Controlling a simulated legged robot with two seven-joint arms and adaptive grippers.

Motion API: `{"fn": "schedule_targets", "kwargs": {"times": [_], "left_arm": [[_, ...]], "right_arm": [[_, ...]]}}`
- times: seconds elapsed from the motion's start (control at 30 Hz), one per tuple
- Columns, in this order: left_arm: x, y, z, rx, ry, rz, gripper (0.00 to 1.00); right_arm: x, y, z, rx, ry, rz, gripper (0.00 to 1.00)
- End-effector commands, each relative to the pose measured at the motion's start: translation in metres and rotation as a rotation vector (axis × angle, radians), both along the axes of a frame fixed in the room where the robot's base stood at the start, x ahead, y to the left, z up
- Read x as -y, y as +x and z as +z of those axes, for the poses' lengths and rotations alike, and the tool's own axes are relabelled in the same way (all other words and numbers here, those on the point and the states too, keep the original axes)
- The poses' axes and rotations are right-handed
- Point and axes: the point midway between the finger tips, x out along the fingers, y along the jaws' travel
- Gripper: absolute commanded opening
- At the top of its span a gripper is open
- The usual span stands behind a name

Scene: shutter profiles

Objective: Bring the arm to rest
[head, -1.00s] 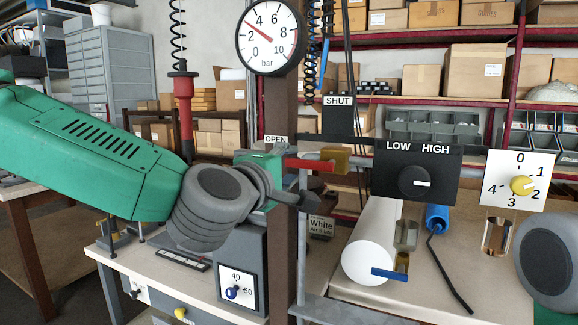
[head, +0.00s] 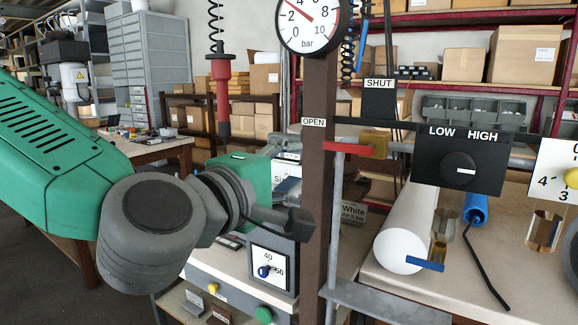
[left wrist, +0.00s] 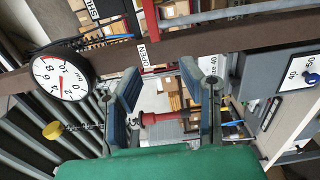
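My left gripper (head: 290,222) is in front of the brown post in the head view, at the end of my green and grey arm. In the left wrist view its two blue-padded fingers (left wrist: 160,92) stand apart with nothing held between them. The red lever (head: 347,150) on the pipe lies level beside the OPEN label (head: 313,122); the gripper is below and left of it, apart from it. My right gripper is not in view.
The brown post (head: 315,190) carries the pressure gauge (head: 313,24). A red tool (head: 220,95) hangs from a coiled cord to the left. The black LOW/HIGH switch panel (head: 462,160) and a white roll (head: 408,230) are at the right. A bench with a 40/50 dial (head: 271,270) stands below.

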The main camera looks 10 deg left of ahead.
Motion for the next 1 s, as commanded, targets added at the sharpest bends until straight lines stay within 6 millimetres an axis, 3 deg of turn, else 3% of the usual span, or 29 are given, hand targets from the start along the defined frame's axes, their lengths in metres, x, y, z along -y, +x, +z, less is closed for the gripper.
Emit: {"fn": "schedule_targets", "kwargs": {"times": [0.3,0.37,0.43,0.57,0.73,0.87,1.0], "left_arm": [[0.0,0.0,-0.003,-0.005,0.005,0.0,0.34],[0.001,0.001,-0.013,-0.019,0.025,-0.005,0.34],[0.002,0.004,-0.037,-0.054,0.078,-0.016,0.34],[0.004,0.005,-0.119,-0.165,0.251,-0.064,0.34],[-0.008,-0.02,-0.248,-0.345,0.536,-0.185,0.34],[-0.029,-0.059,-0.338,-0.48,0.749,-0.31,0.34],[-0.064,-0.117,-0.422,-0.622,0.971,-0.483,0.34]], "right_arm": [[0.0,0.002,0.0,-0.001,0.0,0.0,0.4],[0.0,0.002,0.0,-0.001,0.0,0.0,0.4],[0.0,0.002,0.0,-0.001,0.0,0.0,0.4],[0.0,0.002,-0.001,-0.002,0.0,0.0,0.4],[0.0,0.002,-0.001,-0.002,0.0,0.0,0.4],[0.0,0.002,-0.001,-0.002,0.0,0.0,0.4],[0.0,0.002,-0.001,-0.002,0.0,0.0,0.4]]}}
